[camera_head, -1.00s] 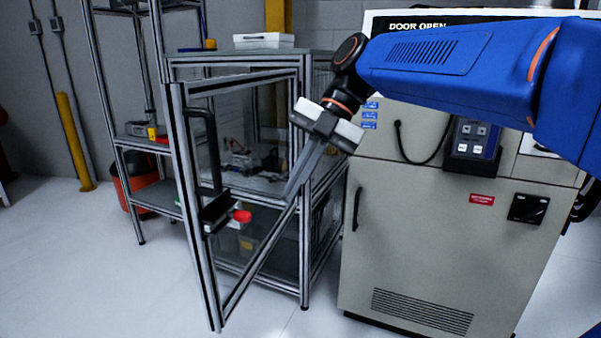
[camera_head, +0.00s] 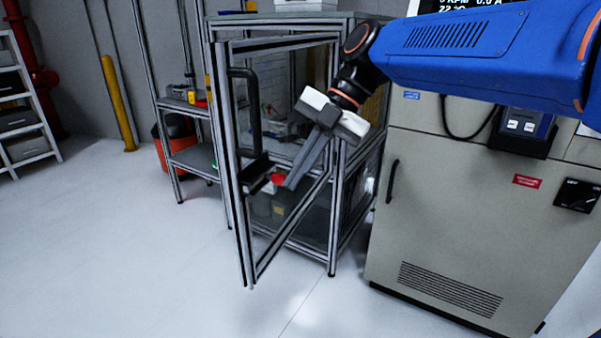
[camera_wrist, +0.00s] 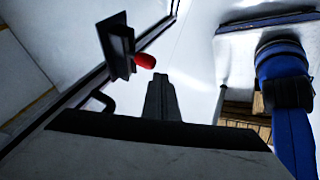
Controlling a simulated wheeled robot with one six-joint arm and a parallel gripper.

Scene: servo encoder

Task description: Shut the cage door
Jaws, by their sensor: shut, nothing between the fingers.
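The cage door (camera_head: 239,215) is a framed panel with a black handle (camera_head: 256,110), standing open and swung out from the cage (camera_head: 333,235). A black latch block (camera_head: 256,172) with a red knob (camera_head: 278,179) sits on the door's free side. The latch block also shows in the wrist view (camera_wrist: 120,47), with the red knob (camera_wrist: 145,61) beside it. My gripper (camera_head: 290,185) is shut and empty. Its fingertips point down and left, close to the red knob in the head view; I cannot tell if they touch. In the wrist view the gripper (camera_wrist: 160,82) is right of the knob, with a gap.
A large grey cabinet (camera_head: 440,225) stands right of the cage. A metal shelf (camera_head: 195,160) with an orange bin (camera_head: 170,150) is behind to the left, and a yellow post (camera_head: 118,100) stands by the wall. The floor (camera_head: 110,250) left of the door is clear.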

